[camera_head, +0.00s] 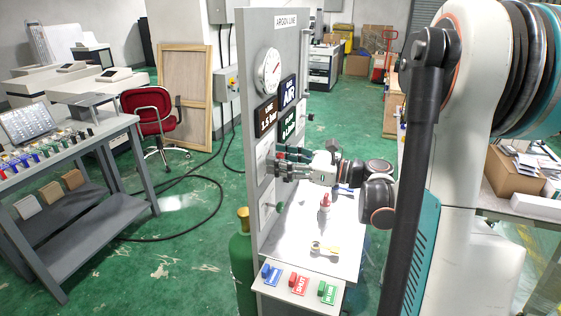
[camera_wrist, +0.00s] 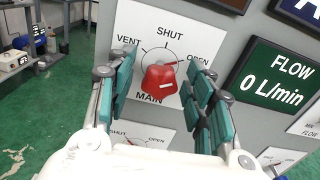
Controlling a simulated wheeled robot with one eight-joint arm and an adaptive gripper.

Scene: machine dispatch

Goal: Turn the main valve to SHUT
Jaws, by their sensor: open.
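The main valve is a red knob (camera_wrist: 158,82) on a white plate (camera_wrist: 133,22) marked VENT, SHUT, OPEN and MAIN. SHUT is at the top, VENT at left and OPEN at right; I cannot tell surely which mark the knob points to. My gripper (camera_wrist: 163,98) is open, with teal-padded fingers to the left and right of the knob. No clear contact shows. In the head view my gripper (camera_head: 277,164) is at the face of the grey ARGON LINE panel (camera_head: 251,40) and hides the knob.
A FLOW display (camera_wrist: 276,83) reads 0 L/min. Another valve plate (camera_wrist: 140,132) is below. A round gauge (camera_head: 267,72) is higher on the panel. Blue, red and green tagged pieces (camera_head: 298,283) lie on the shelf front. A green cylinder (camera_head: 241,265) stands at the panel's left.

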